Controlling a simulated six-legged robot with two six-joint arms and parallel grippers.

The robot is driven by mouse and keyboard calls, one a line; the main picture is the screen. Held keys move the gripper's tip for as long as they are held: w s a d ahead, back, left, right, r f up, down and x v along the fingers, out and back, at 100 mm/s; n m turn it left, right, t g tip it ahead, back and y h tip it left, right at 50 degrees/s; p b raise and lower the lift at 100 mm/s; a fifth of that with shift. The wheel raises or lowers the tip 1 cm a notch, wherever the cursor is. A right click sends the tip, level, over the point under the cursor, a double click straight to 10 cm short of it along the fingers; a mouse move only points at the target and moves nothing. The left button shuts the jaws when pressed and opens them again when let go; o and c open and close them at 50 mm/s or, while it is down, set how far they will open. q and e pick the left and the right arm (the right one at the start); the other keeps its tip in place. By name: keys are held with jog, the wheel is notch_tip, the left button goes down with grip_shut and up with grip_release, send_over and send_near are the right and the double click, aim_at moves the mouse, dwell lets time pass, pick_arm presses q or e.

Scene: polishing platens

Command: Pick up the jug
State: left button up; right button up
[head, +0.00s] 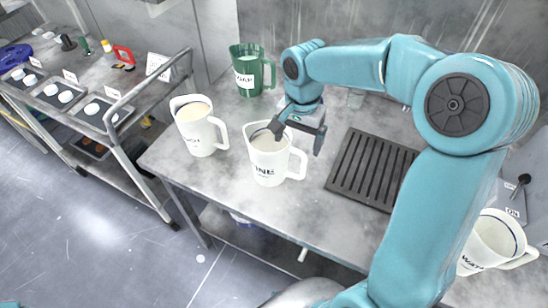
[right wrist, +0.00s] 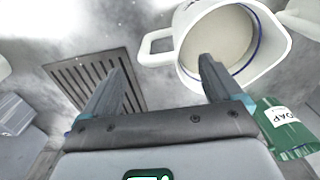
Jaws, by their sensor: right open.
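Several jugs stand upright on the grey bench. A white jug with a label ending in "INE" (head: 268,168) holds pale liquid, and its handle faces right. My right gripper (head: 300,130) is open and empty over this jug's right side, pointing down. In the right wrist view the white jug (right wrist: 215,40) lies ahead of the fingers, with its handle near the gap between my right gripper's fingertips (right wrist: 162,68). One finger overlaps the jug's opening in the picture; I cannot tell whether it touches. My left gripper is not in view.
Another white jug (head: 200,132) stands to the left, and a green jug labelled "SOAP" (head: 248,72) stands behind. A dark slotted drain mat (head: 368,168) lies to the right. A further white jug (head: 492,240) is at far right. A trolley (head: 113,143) stands left.

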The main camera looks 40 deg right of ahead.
aim_at(298, 152)
jog(key=shift+s+f, duration=0.1)
jog(key=shift+f, duration=0.3)
notch_tip(298, 152, down, 4)
jog(key=shift+s+r+p, duration=0.1)
jog(key=shift+s+p, duration=0.05)
jog(key=shift+p, duration=0.4)
jog(key=shift+f, duration=0.4)
jog(key=shift+r, duration=0.1)
jog(key=shift+c, duration=0.8)
jog(key=c, duration=1.5)
grip_shut()
